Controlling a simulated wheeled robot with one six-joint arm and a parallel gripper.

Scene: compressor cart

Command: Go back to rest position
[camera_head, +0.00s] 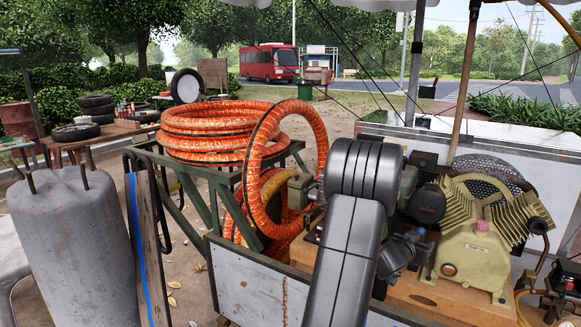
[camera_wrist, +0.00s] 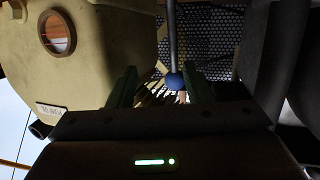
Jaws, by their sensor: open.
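In the wrist view my gripper (camera_wrist: 159,74) shows two green fingers standing apart. A blue ball knob (camera_wrist: 175,81) on a grey rod appears between the fingers, nearer the right one. I cannot tell how far beyond the fingertips it is, and nothing is seen clamped. The beige compressor pump (camera_head: 474,255) stands just right of my arm. In the wrist view its beige housing (camera_wrist: 95,50) with a round sight glass fills the left side, close to the left finger.
A black mesh guard (camera_wrist: 211,42) lies behind the knob. Orange hose coils (camera_head: 215,128) hang on a green rack left of my arm. A grey cylinder (camera_head: 72,245) stands at the left. The cart's metal side panel (camera_head: 255,290) runs along the front. Thin ropes cross above.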

